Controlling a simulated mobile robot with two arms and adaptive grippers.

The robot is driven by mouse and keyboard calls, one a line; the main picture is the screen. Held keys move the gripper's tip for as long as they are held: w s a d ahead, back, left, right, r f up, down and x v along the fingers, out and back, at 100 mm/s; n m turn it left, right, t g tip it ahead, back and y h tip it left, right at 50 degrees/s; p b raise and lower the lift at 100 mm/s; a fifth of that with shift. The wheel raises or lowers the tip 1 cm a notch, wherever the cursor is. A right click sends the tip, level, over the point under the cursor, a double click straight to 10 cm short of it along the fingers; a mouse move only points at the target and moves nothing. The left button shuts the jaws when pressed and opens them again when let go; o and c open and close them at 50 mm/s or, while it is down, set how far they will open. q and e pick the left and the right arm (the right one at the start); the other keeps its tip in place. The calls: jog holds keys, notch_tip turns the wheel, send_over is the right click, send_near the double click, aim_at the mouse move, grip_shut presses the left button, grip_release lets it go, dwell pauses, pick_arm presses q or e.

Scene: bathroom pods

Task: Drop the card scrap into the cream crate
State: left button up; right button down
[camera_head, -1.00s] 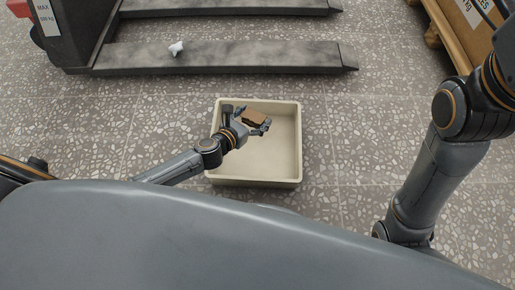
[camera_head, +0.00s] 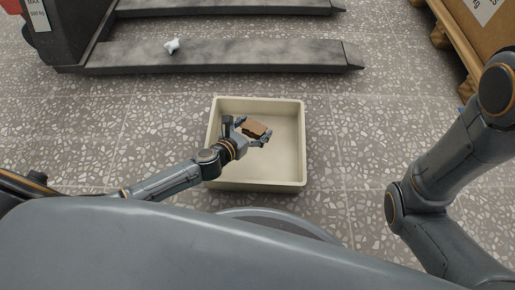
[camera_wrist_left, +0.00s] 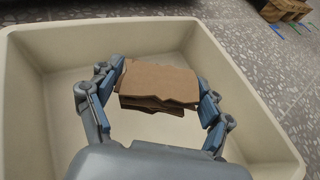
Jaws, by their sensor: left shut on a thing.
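The card scrap (camera_head: 255,129) is a small brown, layered piece with ragged edges. My left gripper (camera_head: 256,135) is shut on it, and the scrap sits between the two fingers in the left wrist view (camera_wrist_left: 160,86). The cream crate (camera_head: 297,184) is an open, square box on the floor, and its rim also shows in the left wrist view (camera_wrist_left: 75,27). The gripper and scrap are over the crate's opening. The crate's floor looks empty where it shows. My right arm is at the right, but its gripper is out of view.
A pallet jack's dark forks (camera_head: 230,55) lie beyond the crate, with a small white crumpled piece (camera_head: 172,46) on the nearer one. A cardboard box (camera_head: 490,35) on a wooden pallet (camera_head: 447,45) stands at the upper right. Speckled tile floor around the crate is clear.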

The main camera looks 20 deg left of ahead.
pick_arm(q)
jog(key=o, duration=1)
jog(key=shift+s+a+r, duration=0.15)
jog(key=shift+s+a, duration=0.05)
jog(key=shift+s, duration=0.25)
jog(key=v, duration=1.1)
